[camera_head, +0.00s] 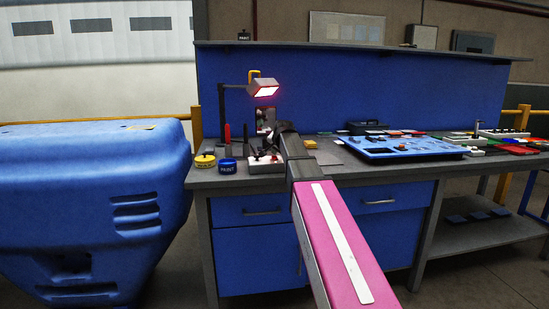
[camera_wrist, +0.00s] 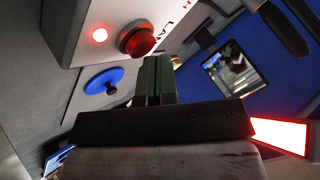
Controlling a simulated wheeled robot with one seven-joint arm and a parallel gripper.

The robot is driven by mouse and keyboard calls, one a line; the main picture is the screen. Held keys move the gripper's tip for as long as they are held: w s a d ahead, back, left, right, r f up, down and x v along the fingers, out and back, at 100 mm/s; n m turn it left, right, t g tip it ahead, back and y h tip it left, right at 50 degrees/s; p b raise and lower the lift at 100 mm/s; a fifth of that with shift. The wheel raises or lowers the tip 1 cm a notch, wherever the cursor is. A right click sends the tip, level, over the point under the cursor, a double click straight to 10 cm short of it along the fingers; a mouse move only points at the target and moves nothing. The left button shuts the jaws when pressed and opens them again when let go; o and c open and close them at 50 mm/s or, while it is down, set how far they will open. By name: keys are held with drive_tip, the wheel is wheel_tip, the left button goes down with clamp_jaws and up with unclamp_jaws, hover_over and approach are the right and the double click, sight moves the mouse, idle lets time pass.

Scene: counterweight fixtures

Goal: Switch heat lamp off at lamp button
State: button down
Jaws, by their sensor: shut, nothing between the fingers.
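The heat lamp (camera_head: 264,88) hangs from a dark post at the back left of the bench, and its face glows red-white. Its bright face also shows in the wrist view (camera_wrist: 280,135). The lamp button (camera_wrist: 137,38) is a red round cap on a white box (camera_wrist: 75,25), beside a lit red indicator (camera_wrist: 99,34). The box also shows in the head view (camera_head: 265,166), partly hidden by my arm. My gripper (camera_wrist: 157,62) is shut and empty, its fingertips close by the button. I cannot tell whether they touch it.
Yellow (camera_head: 204,161) and blue (camera_head: 228,166) paint cans stand left of the box. A blue tray (camera_head: 400,149) with small parts lies to the right on the grey bench. A large blue container (camera_head: 90,200) stands at the left. The blue back panel (camera_head: 350,85) rises behind.

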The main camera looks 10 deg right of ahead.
drive_tip(key=shift+f, duration=0.2)
idle(0.4)
drive_tip(key=shift+r, duration=0.6)
drive_tip(key=shift+r, duration=0.15)
drive_tip(key=shift+r, duration=2.9)
